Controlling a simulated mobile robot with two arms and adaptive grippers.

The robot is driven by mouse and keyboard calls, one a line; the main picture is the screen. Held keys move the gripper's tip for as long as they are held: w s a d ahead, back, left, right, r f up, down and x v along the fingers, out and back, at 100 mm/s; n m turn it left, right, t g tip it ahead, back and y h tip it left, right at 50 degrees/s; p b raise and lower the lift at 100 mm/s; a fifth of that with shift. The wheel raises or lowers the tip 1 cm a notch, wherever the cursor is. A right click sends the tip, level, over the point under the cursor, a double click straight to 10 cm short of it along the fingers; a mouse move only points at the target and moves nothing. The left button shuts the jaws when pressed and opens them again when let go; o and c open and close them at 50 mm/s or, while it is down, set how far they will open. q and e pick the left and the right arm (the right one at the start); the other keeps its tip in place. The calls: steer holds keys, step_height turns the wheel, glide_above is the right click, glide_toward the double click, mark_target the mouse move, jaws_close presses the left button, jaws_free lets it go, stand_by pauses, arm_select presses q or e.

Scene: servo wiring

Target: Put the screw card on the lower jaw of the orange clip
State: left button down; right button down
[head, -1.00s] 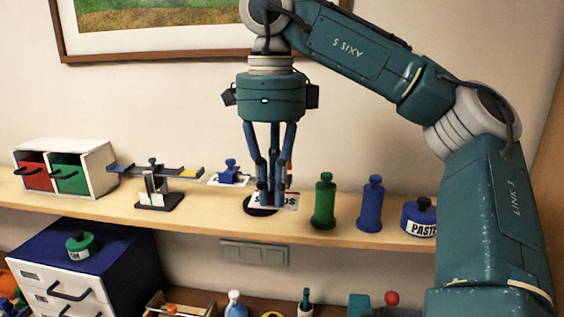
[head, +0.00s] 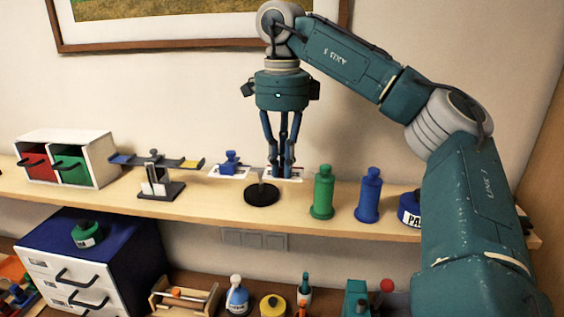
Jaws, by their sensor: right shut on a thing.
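My right gripper (head: 283,174) hangs down over the shelf, its fingers closed on a white card (head: 297,174). The card's edges show on both sides of the fingertips, and any lettering on it cannot be read now. It appears just behind and above a round black base with a thin post (head: 261,196); I cannot tell whether they touch. I cannot make out which thing is the screw card, nor any orange clip with a lower jaw. My left gripper is out of view.
On the shelf (head: 220,202), a blue object (head: 230,162) and a balance-like stand (head: 158,186) are left of the card. A green bottle (head: 323,194) and blue bottle (head: 368,197) are close on the right. A drawer box (head: 68,160) stands far left.

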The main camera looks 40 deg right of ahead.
mark_target(282, 179)
steer(key=shift+s+a+f, duration=0.1)
steer(key=shift+a, duration=0.05)
steer(key=c, duration=1.8)
jaws_free()
step_height(282, 179, up, 12)
steer(key=shift+r, duration=0.2)
steer(key=shift+f, duration=0.15)
